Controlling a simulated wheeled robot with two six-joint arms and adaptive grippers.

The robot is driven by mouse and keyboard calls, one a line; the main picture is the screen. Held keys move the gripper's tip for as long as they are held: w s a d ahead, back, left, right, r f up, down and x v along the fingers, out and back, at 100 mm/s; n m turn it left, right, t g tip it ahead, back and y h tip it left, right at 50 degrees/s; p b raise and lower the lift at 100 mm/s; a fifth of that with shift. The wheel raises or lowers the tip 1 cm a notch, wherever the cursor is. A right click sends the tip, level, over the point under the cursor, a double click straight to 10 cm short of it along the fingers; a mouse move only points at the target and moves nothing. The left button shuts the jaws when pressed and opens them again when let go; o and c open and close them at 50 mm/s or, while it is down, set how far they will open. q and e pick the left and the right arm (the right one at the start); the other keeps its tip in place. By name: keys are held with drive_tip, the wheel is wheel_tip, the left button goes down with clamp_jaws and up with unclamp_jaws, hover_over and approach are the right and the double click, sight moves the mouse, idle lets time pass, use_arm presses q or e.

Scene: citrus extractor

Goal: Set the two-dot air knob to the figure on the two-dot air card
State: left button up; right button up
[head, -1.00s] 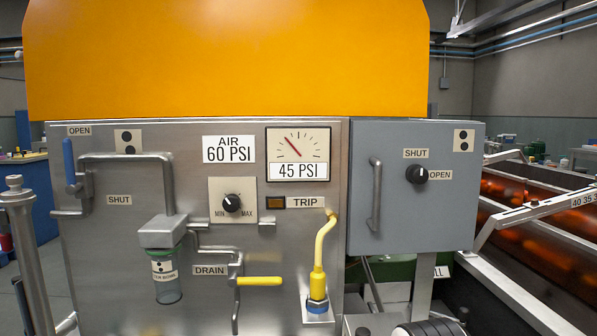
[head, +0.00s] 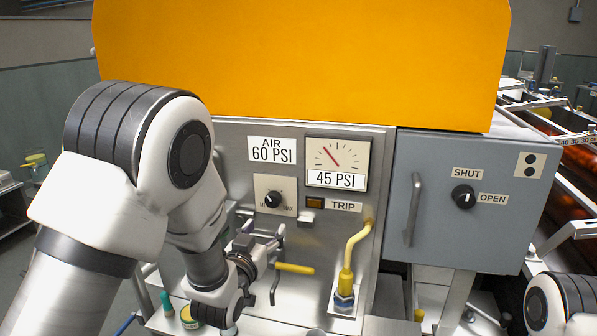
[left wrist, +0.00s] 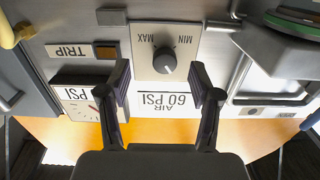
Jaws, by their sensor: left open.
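The air knob (head: 272,199) is a black dial on a square MIN–MAX plate on the steel panel. It also shows upside down in the left wrist view (left wrist: 165,66), lying beyond and between the fingertips. The white card (head: 271,150) above it reads AIR 60 PSI. The gauge (head: 336,157) has a red needle leaning up-left, above a 45 PSI label (head: 336,180). My left gripper (head: 262,236) is open and empty, below the knob in the head view. It also shows in the left wrist view (left wrist: 168,85). My right gripper is not in view.
A grey box (head: 460,235) with a handle (head: 413,210), a SHUT/OPEN knob (head: 463,196) and a two-dot plate (head: 530,165) stands right. My left arm hides the panel's left part.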

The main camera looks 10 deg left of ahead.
sight(272, 203)
use_arm(q)
drive_tip(key=w+r, duration=0.1)
drive_tip(key=w, duration=0.3)
drive_tip(key=w+r, duration=0.1)
drive_tip(key=w, duration=0.1)
drive_tip(key=shift+w+a+r, duration=0.2)
drive_tip(key=shift+w+r, duration=0.1)
drive_tip(key=shift+w, duration=0.1)
drive_tip(key=shift+w+a, duration=0.1)
drive_tip(key=shift+w, duration=0.4)
drive_tip(key=c, duration=1.1)
